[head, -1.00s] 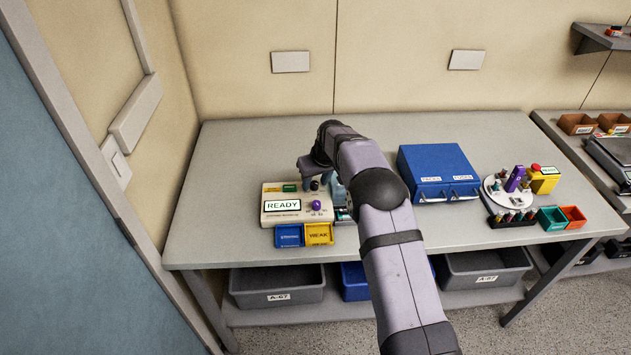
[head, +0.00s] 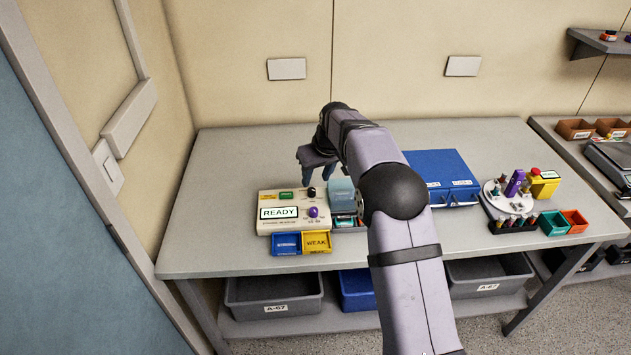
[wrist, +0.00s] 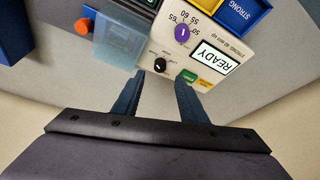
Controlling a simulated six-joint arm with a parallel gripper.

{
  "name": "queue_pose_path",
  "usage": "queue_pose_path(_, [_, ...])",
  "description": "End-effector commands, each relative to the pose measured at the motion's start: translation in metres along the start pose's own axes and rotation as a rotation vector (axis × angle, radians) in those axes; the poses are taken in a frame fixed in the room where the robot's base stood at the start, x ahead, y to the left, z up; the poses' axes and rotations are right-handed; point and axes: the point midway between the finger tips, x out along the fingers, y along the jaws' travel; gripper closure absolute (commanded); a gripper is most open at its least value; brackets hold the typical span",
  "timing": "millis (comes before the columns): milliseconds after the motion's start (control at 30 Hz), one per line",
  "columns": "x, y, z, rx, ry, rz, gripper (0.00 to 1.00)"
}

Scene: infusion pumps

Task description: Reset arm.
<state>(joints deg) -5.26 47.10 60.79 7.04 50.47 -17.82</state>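My gripper (head: 317,177) is above the back right of the cream pump device, with its fingers pointing down. In the wrist view its two fingers (wrist: 160,92) are apart with nothing between them. The pump device (head: 269,226) has a screen reading READY, a purple knob (head: 313,212), a black knob (head: 311,191) and a green button (head: 286,195). In the wrist view the black knob (wrist: 160,65) lies just beyond the fingertips, apart from them as far as I can tell. The purple knob (wrist: 182,33) is farther off.
A blue bin and a yellow WEAK bin (head: 317,243) sit before the device. A translucent-lidded box (head: 341,195) stands right of it. A blue two-door cabinet (head: 438,166) is partly behind my arm. A round white rack (head: 509,201) stands farther right. The table's left back is clear.

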Motion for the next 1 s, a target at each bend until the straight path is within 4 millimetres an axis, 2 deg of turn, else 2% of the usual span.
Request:
queue_pose_path(400, [-0.001,0.0,0.0,0.0,0.0,0.0,0.61])
queue_pose_path(567, [-0.006,0.0,0.008,0.011,-0.011,0.002,0.61])
queue_pose_path(667, [-0.014,0.0,0.022,0.029,-0.031,0.004,0.61])
queue_pose_path(767, [-0.026,0.0,0.046,0.057,-0.063,0.008,0.61])
queue_pose_path(867, [-0.04,-0.002,0.079,0.091,-0.1,0.015,0.61])
queue_pose_path(1000, [-0.061,-0.007,0.134,0.145,-0.157,0.025,0.61])
